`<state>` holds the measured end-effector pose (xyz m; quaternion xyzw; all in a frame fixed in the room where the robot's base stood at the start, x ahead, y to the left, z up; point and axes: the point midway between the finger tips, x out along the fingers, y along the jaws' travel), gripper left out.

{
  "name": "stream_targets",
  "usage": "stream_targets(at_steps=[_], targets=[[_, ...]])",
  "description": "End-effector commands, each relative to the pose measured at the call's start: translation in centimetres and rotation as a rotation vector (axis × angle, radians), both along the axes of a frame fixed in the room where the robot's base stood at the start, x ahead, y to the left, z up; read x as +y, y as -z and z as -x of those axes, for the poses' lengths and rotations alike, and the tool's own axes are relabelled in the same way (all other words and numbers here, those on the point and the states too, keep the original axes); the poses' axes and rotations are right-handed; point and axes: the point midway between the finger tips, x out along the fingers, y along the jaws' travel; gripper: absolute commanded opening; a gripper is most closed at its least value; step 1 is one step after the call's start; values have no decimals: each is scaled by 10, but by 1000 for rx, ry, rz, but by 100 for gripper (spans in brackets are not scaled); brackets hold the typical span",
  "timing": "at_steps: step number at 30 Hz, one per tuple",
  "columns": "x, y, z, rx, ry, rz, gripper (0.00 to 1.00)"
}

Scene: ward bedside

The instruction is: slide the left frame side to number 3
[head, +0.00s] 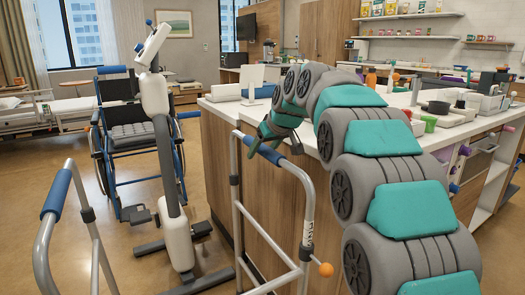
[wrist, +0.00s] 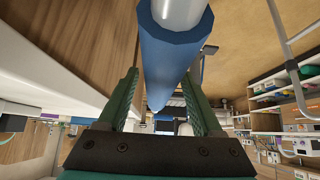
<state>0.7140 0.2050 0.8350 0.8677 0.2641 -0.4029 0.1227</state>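A grey metal walking frame stands in front of me in the head view. Its side at the picture's left has a blue grip (head: 57,195). Its side at the picture's right has a blue grip (head: 264,149), dark number marks (head: 308,232) on a leg and an orange knob (head: 326,270) low down. The marks are too small to read. My gripper (head: 262,138) is at the right-hand grip. In the wrist view its two green fingers (wrist: 160,90) stand apart, with the blue grip (wrist: 172,55) running close in front of and between them. I cannot tell whether they touch it.
A counter (head: 222,112) with a white top stands just behind the right-hand frame side, close to my gripper. An exercise machine (head: 178,235) and a wheelchair (head: 133,140) stand beyond the frame. A bed (head: 50,112) is at the far left. Open floor (head: 35,165) lies at the left.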

Motion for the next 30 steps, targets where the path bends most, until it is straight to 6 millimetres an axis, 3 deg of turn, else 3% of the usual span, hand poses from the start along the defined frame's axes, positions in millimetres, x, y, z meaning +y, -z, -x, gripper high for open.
stream_targets(at_steps=[4,15,30], targets=[[0,0,0,1,0,1,85],[-1,-3,2,1,0,1,85],[-17,-37,25,-3,1,0,85]])
